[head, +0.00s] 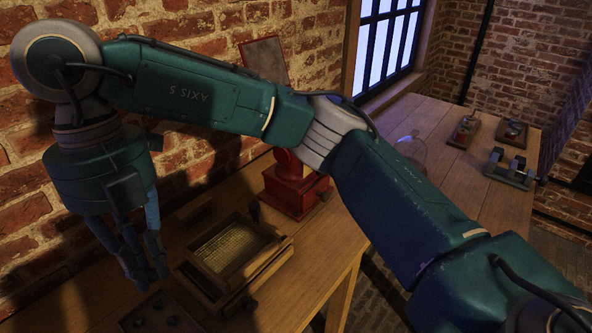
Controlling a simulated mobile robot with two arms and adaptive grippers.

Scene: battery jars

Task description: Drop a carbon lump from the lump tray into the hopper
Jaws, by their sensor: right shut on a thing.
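My right gripper (148,272) hangs fingers-down at the left, just above and behind the lump tray (128,322). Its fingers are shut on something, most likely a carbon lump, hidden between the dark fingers. The tray is dark and cut off by the bottom edge; several dark carbon lumps (171,320) lie in it. A red box-shaped machine (296,192) stands against the brick wall, to the right of the gripper. Its top is partly hidden behind my right arm, so I cannot make out the hopper opening. My left gripper is not in view.
A wooden frame with a yellowish mesh (232,250) lies between the lump tray and the red machine. A glass dome (411,150) stands behind my arm. Small devices (511,168) stand on the far right bench. The brick wall is close behind the gripper.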

